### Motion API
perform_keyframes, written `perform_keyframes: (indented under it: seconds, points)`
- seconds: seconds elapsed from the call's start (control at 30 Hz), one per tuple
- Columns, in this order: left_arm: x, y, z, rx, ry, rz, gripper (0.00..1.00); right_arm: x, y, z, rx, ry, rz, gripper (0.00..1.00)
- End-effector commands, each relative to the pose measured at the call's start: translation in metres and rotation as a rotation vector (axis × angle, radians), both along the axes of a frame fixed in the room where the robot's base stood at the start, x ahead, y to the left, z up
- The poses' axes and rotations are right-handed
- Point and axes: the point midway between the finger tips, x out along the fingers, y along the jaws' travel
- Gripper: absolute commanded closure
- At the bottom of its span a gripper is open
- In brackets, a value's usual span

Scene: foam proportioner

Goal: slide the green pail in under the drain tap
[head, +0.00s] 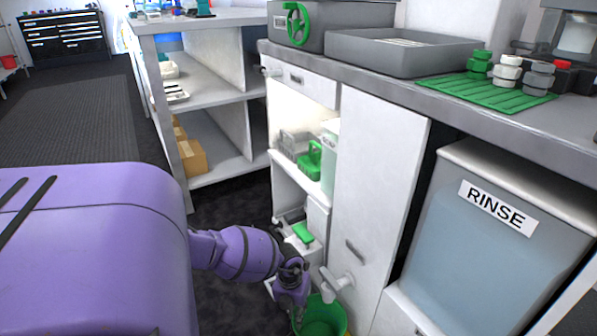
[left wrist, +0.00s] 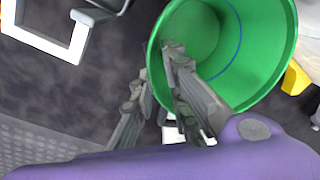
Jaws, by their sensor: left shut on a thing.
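The green pail (head: 322,318) stands low in front of the white cabinet, cut off by the bottom of the head view. The grey drain tap (head: 338,284) sticks out from the cabinet face and shows just above the pail's rim. My left gripper (head: 291,297) is at the pail's left rim. In the left wrist view, the gripper (left wrist: 157,65) is shut on the rim of the pail (left wrist: 235,50), one finger inside and one outside. The pail looks empty, with a blue line around its inner wall. My right gripper is not in view.
A grey tank labelled RINSE (head: 490,230) stands right of the cabinet door (head: 375,180). Open shelves (head: 215,120) and a low compartment with a green-topped item (head: 303,233) lie to the left. A yellow part (left wrist: 296,78) is near the pail. Dark floor is clear at left.

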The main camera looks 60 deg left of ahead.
Motion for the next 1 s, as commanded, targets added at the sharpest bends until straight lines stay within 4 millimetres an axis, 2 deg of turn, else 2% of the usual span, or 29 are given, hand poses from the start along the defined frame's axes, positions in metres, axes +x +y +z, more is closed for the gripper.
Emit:
perform_keyframes:
  seconds: [0.3, 0.33, 0.5, 0.83, 1.0]
  points:
    - [0.000, 0.001, 0.000, 0.000, 0.000, 0.001, 1.00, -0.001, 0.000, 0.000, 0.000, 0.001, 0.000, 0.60]
    - [0.000, 0.001, 0.000, 0.000, 0.000, 0.001, 0.85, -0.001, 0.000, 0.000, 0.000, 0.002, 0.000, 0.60]
    - [0.000, 0.001, 0.000, 0.000, 0.000, 0.001, 0.64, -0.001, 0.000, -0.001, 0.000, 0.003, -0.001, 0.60]
    - [0.000, 0.001, 0.003, 0.000, 0.000, 0.000, 0.64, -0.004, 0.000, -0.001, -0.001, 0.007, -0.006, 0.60]
    - [-0.002, 0.004, 0.024, 0.002, 0.000, -0.003, 0.64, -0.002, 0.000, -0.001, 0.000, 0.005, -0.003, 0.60]
